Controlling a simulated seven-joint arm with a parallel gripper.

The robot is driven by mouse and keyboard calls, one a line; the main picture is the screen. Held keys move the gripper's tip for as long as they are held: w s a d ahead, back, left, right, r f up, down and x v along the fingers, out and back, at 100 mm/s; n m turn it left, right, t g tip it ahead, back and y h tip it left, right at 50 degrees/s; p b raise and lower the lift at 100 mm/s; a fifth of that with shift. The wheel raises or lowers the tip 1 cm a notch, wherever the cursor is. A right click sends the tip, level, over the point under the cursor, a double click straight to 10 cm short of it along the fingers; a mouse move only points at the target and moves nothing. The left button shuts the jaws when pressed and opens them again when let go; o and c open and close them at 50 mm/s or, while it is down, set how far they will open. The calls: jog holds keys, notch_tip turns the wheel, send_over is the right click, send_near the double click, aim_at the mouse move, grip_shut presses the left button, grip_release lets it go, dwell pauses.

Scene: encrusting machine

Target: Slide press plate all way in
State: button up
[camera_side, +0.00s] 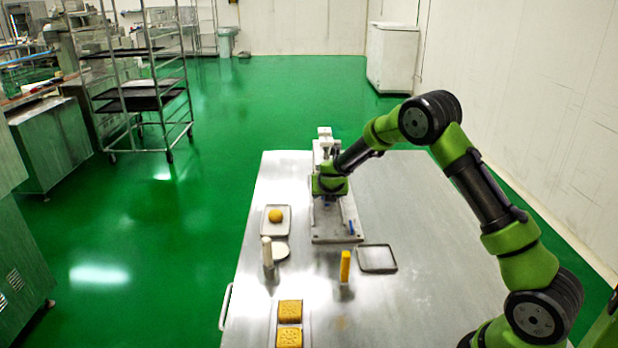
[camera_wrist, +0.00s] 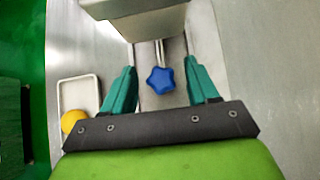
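The encrusting machine (camera_side: 325,145) stands on the steel table with a flat grey base (camera_side: 338,238), and my gripper is over it. In the wrist view my gripper (camera_wrist: 162,82) is open, with its two teal fingers spread wide. A blue star-shaped knob (camera_wrist: 160,81) lies in the gap between them, apart from both fingers. Thin pale rods run from the knob toward a grey block (camera_wrist: 136,15) of the machine. I cannot clearly pick out the press plate. My arm hides part of the machine in the side view.
A small tray (camera_side: 276,228) with a yellow ball (camera_side: 275,215) sits left of the machine; it also shows in the wrist view (camera_wrist: 94,96). A white bottle-like piece (camera_side: 267,252), a yellow block (camera_side: 345,266), an empty tray (camera_side: 376,259) and mooncakes (camera_side: 289,323) are nearer. The table's right side (camera_side: 430,225) is clear.

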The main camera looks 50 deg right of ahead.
jog(key=v, duration=1.7)
